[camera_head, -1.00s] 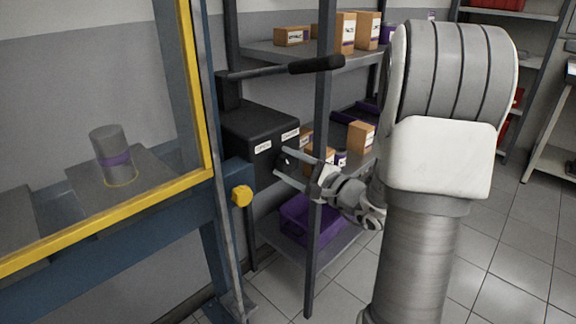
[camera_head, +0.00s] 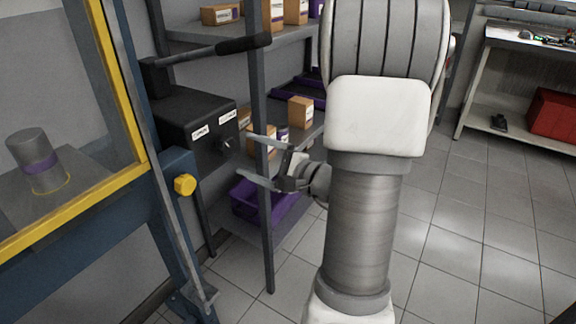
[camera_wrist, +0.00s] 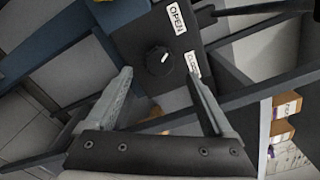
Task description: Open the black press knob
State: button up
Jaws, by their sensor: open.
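The black press knob (camera_head: 226,146) sits on the front face of a black control box (camera_head: 183,125), between two white labels and the shelf post. In the wrist view the round knob (camera_wrist: 158,60) has a white mark on its upper right side. An "OPEN" label (camera_wrist: 176,18) is above it and a second label (camera_wrist: 194,66), apparently "CLOSE", is to its right. My gripper (camera_head: 242,153) is open and empty, facing the knob with a visible gap. In the wrist view the knob shows between and beyond my fingertips (camera_wrist: 158,76).
A blue press frame with a yellow edge (camera_head: 70,218) and a yellow knob (camera_head: 185,185) stands left. A lever with a black grip (camera_head: 243,44) is above the box. A shelf post (camera_head: 262,220) stands close to my fingers. Open floor (camera_head: 470,230) lies right.

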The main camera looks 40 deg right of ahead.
jog(key=p+v, duration=0.1)
jog(key=v, duration=0.9)
jog(key=shift+s, duration=0.3)
jog(key=shift+d, duration=0.1)
